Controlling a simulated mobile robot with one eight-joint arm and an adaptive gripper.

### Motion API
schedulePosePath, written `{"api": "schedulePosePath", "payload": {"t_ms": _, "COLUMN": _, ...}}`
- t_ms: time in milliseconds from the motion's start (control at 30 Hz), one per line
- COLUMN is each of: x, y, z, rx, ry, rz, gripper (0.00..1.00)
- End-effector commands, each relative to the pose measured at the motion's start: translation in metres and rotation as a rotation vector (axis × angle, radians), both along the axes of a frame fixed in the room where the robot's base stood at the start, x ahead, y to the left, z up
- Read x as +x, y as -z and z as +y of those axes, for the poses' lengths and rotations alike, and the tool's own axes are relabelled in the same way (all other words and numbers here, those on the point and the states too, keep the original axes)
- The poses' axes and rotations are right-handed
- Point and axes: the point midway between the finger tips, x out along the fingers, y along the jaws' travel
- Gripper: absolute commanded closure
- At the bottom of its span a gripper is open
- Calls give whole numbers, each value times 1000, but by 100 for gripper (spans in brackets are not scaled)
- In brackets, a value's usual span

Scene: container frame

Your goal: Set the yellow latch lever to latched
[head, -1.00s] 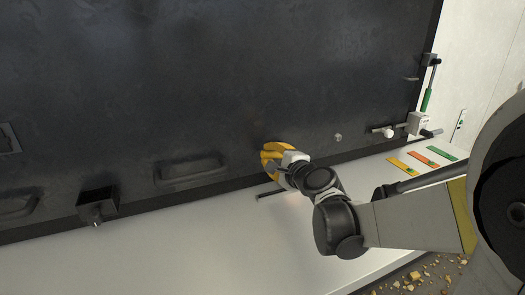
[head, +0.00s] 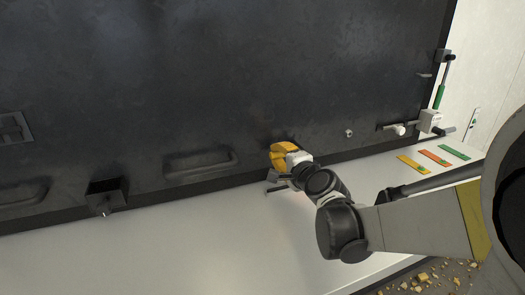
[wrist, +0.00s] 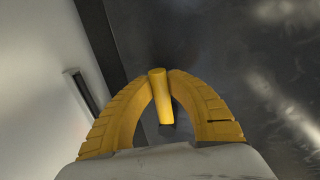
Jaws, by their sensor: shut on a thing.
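The yellow latch lever (wrist: 160,88) shows in the wrist view as a short yellow rod pointing up between my fingertips, with a dark base below it. My gripper (wrist: 162,77) has two curved yellow ribbed fingers, closed on the rod from both sides. In the head view my gripper (head: 280,154) is at the lower part of the dark panel (head: 240,80). There its yellow fingers blend with the lever, so I cannot make out the lever's angle.
A pale ledge (head: 170,245) runs below the panel. A dark bar (head: 278,190) sticks out under my gripper. A black box (head: 106,195) and recessed handle (head: 200,162) lie left. Yellow, orange and green strips (head: 434,158) lie right, below a white-knobbed bolt (head: 399,130).

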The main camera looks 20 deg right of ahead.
Motion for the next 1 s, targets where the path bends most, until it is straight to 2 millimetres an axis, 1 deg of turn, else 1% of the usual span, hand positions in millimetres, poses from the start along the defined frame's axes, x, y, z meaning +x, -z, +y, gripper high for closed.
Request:
{"api": "schedulePosePath", "payload": {"t_ms": 33, "x": 0, "y": 1, "z": 0, "rx": -1, "ry": -1, "rz": 1, "gripper": 100}}
{"api": "schedulePosePath", "payload": {"t_ms": 67, "x": 0, "y": 1, "z": 0, "rx": -1, "ry": -1, "rz": 1, "gripper": 82}}
{"api": "schedulePosePath", "payload": {"t_ms": 100, "x": 0, "y": 1, "z": 0, "rx": -1, "ry": -1, "rz": 1, "gripper": 70}}
{"api": "schedulePosePath", "payload": {"t_ms": 133, "x": 0, "y": 1, "z": 0, "rx": -1, "ry": -1, "rz": 1, "gripper": 60}}
{"api": "schedulePosePath", "payload": {"t_ms": 167, "x": 0, "y": 1, "z": 0, "rx": -1, "ry": -1, "rz": 1, "gripper": 59}}
{"api": "schedulePosePath", "payload": {"t_ms": 433, "x": -1, "y": 0, "z": 0, "rx": 1, "ry": -1, "rz": 1, "gripper": 59}}
{"api": "schedulePosePath", "payload": {"t_ms": 567, "x": -9, "y": -1, "z": 0, "rx": 2, "ry": 0, "rz": 0, "gripper": 59}}
{"api": "schedulePosePath", "payload": {"t_ms": 667, "x": -24, "y": -4, "z": -1, "rx": 1, "ry": 1, "rz": 0, "gripper": 59}}
{"api": "schedulePosePath", "payload": {"t_ms": 900, "x": -74, "y": -14, "z": -3, "rx": 1, "ry": 2, "rz": 1, "gripper": 59}}
{"api": "schedulePosePath", "payload": {"t_ms": 1000, "x": -90, "y": -17, "z": -3, "rx": 1, "ry": 1, "rz": 1, "gripper": 59}}
